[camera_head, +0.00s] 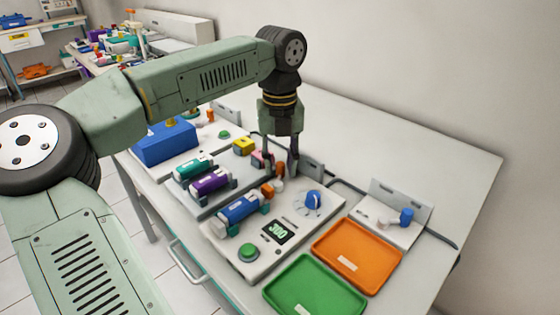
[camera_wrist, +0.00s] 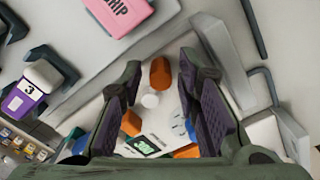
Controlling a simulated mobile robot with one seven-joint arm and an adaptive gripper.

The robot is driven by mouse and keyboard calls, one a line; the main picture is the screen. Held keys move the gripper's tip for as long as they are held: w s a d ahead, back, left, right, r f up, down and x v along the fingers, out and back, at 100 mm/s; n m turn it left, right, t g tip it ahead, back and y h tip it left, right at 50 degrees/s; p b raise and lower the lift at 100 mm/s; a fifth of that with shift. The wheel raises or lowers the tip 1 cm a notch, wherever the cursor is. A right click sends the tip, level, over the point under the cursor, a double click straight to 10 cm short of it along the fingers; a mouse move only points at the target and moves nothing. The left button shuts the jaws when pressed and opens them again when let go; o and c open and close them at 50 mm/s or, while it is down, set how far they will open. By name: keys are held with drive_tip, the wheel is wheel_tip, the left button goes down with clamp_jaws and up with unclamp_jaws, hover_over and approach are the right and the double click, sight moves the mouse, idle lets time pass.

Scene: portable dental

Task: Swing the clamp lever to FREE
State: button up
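An orange-capped piece that looks like the clamp lever (camera_head: 279,184) stands at the back of the white control unit (camera_head: 262,262). No FREE marking can be read. In the wrist view its orange cap (camera_wrist: 160,73) lies between my fingers, with a small white round part (camera_wrist: 150,101) beside it. My gripper (camera_head: 280,165) points down over it. It is open, the fingers on either side with gaps showing; the wrist view shows it too (camera_wrist: 160,66). A blue handpiece (camera_head: 240,208) with an orange end lies in a cradle just left of it.
The unit carries a blue dial knob (camera_head: 313,199), a display reading 300 (camera_head: 277,231) and a green button (camera_head: 248,250). Purple (camera_head: 209,181) and teal (camera_head: 194,167) handpieces are left. Orange (camera_head: 355,252) and green (camera_head: 312,290) trays are right. A pink block (camera_wrist: 118,12) is nearby.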

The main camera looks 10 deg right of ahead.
sight(280, 163)
drive_tip(key=shift+o, duration=0.4)
wheel_tip(280, 163, up, 12)
idle(0.4)
